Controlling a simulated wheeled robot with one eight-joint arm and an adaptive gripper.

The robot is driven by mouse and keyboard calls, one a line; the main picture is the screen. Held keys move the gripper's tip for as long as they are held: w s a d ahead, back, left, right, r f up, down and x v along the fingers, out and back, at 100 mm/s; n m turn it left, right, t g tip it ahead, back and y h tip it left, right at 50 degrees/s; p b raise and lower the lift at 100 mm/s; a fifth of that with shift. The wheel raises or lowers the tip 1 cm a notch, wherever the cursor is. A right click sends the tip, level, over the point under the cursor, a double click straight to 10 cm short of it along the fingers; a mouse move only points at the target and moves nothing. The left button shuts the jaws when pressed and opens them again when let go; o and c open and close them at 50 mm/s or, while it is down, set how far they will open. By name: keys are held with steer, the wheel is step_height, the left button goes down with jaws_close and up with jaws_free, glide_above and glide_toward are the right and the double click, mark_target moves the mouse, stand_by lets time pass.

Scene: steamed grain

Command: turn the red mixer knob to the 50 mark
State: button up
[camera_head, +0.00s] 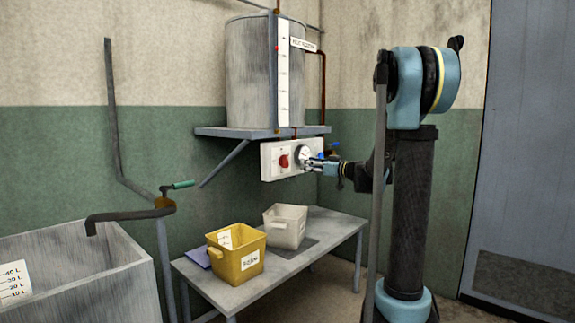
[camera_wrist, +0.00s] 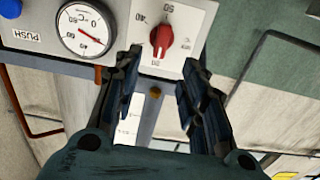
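The red mixer knob (camera_head: 284,161) is on the left part of a white panel (camera_head: 270,148) below the tank shelf. In the wrist view the knob (camera_wrist: 162,38) shows upright in the picture's upper middle, with printed marks around it, including what looks like 50 above it and 40 to its left. Which mark it points to is hard to read. My gripper (camera_head: 316,164) is in front of the panel, to the right of the knob in the head view. In the wrist view my gripper (camera_wrist: 160,66) is open and empty; its fingers are apart, below the knob and not visibly touching it.
A round dial gauge (camera_wrist: 86,30) sits beside the knob, with a blue button (camera_wrist: 10,7) marked PUSH beyond it. Below stands a grey table (camera_head: 335,232) with a yellow bin (camera_head: 236,262) and a white bin (camera_head: 286,233). A metal tank (camera_head: 250,75) stands above the panel.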

mark_target(288, 161)
steer(key=x, duration=1.2)
steer(key=shift+w+a, duration=0.15)
steer(key=shift+a, duration=0.05)
jaws_close()
